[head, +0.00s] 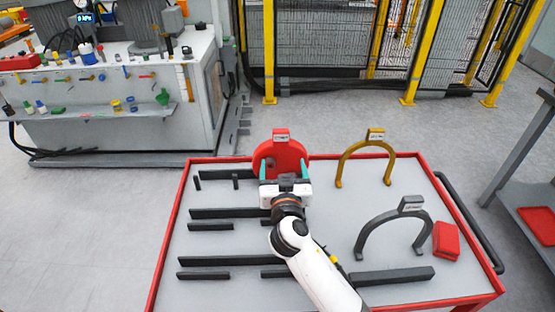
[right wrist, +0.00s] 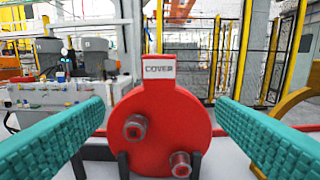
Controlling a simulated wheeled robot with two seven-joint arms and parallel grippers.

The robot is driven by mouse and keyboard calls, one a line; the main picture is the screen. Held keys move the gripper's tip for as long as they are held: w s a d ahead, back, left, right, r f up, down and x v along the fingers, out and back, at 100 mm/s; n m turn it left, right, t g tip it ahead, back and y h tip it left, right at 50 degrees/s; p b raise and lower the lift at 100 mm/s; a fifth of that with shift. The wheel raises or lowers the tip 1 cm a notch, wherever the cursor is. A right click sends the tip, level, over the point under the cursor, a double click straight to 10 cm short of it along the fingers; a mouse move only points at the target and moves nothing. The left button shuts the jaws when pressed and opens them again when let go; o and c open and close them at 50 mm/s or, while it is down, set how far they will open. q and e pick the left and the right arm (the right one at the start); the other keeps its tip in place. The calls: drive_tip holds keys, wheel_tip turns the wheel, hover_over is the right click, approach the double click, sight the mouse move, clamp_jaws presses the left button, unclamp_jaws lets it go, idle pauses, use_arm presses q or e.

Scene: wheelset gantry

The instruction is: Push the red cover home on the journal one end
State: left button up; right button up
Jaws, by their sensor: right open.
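The red cover (head: 281,150) stands upright at the back edge of the red-rimmed table. In the right wrist view the cover (right wrist: 160,105) is a round disc with a top tab labelled COVER and two round studs on its face. Dark supports show at its lower edge. My right gripper (head: 284,171) is open, with its green fingers on either side of the cover. In the right wrist view the fingers do not visibly press on it. My left gripper is not in view. I cannot make out the journal in either view.
The table (head: 207,270) also carries dark rails, a yellow arch (head: 364,152), a grey arch (head: 393,225) and a red block (head: 446,240). A machine bench (head: 120,125) with small tools stands at the left. Yellow-posted fencing (head: 320,45) is behind. A grey shelf stands at the right.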

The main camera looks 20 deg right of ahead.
sight(281, 144)
drive_tip(key=p+x, duration=0.1)
drive_tip(key=x, duration=0.3)
drive_tip(key=shift+w, duration=0.3)
drive_tip(key=x, duration=0.1)
drive_tip(key=p+x, duration=0.1)
drive_tip(key=x, duration=0.1)
drive_tip(key=p+x, duration=0.1)
drive_tip(key=shift+w+d+r, duration=0.1)
drive_tip(key=shift+w+r, duration=0.15)
drive_tip(key=shift+r, duration=0.05)
drive_tip(key=shift+w, duration=0.35)
